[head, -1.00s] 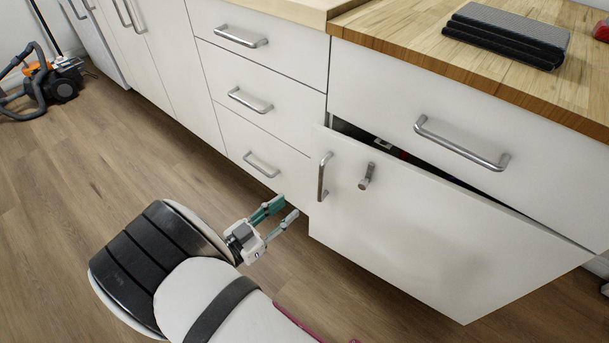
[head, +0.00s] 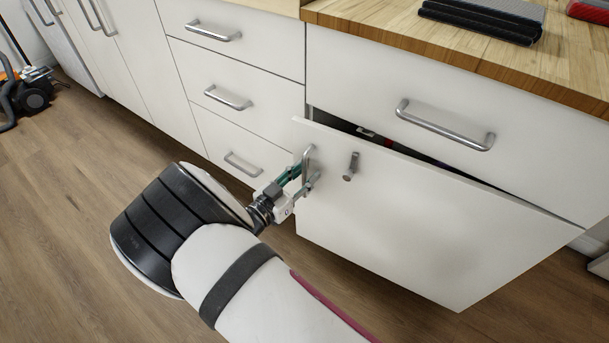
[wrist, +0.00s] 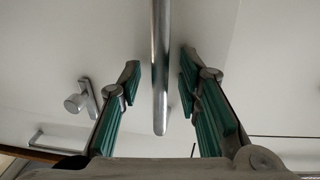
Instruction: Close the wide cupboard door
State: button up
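The wide white cupboard door (head: 430,220) stands partly open under a drawer, with a dark gap along its top edge. Its metal bar handle (head: 307,165) is near the door's left edge. My gripper (head: 306,180) is at this handle, partly overlapping it in the head view. In the wrist view the handle (wrist: 160,70) runs between the two open fingers (wrist: 160,85), with visible space on both sides. A small metal knob or latch (head: 350,167) sits on the door right of the handle, and it also shows in the wrist view (wrist: 78,102).
A closed drawer with a bar handle (head: 445,125) is above the door. Several closed drawers (head: 235,65) are to the left. A wooden countertop (head: 400,30) holds a dark stacked item (head: 483,20). An orange and black vacuum cleaner (head: 30,92) stands far left. The wooden floor (head: 70,200) at left is clear.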

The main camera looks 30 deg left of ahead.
aim_at(310, 163)
jog(key=shift+c, duration=0.3)
grip_shut()
jog(key=w+b, duration=0.1)
jog(key=w, duration=0.5)
jog(key=shift+w+a+f+b, duration=0.1)
jog(key=shift+w+a+b, duration=0.05)
jog(key=shift+b, duration=0.25)
jog(key=shift+w+r, duration=0.2)
jog(key=shift+w, duration=0.1)
jog(key=shift+o, duration=0.3)
grip_release()
jog(key=shift+w, duration=0.1)
jog(key=s+a, duration=0.2)
jog(key=s, duration=1)
